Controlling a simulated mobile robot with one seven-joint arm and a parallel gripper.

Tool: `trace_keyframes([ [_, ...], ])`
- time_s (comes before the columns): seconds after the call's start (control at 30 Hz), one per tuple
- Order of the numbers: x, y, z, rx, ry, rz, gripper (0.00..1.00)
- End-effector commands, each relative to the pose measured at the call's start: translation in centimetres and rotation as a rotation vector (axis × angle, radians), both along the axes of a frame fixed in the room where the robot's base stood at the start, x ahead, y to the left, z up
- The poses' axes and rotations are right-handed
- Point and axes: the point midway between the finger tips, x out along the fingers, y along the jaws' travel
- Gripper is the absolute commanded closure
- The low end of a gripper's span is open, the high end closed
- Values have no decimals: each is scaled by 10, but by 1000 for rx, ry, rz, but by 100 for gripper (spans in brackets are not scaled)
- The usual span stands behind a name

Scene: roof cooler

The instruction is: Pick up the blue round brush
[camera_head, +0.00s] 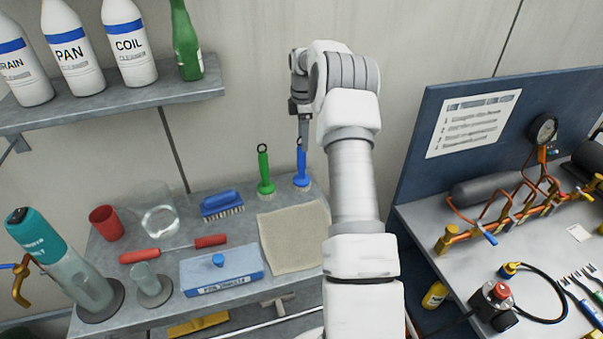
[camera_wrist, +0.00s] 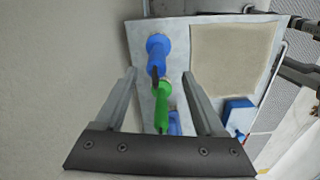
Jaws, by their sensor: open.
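The blue round brush (camera_head: 301,172) stands upright, handle up, near the back of the grey shelf (camera_head: 100,262), with its pale bristles down. In the wrist view the blue round brush (camera_wrist: 158,47) shows just past the fingertips, roughly centred between them, its dark hanging loop toward me. My gripper (camera_head: 303,143) is open and empty, pointing down right above the brush handle. In the wrist view my gripper (camera_wrist: 160,73) has its two fingers spread, one on each side, and neither visibly touches the brush. I cannot tell whether the loop is between the fingertips.
A green round brush (camera_head: 265,172) stands close to the left of the blue one. A beige cloth (camera_head: 293,236) lies in front. A blue scrub brush (camera_head: 222,204) lies further left. The wall is close behind. A bottle shelf (camera_head: 150,97) juts out upper left.

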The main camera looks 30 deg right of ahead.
Motion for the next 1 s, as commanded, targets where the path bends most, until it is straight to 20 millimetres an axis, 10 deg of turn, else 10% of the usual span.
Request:
trace_keyframes([
  [0.87,7,1,-71,-2,-1,0,29],
  [1.0,7,1,-71,-1,-1,0,48],
])
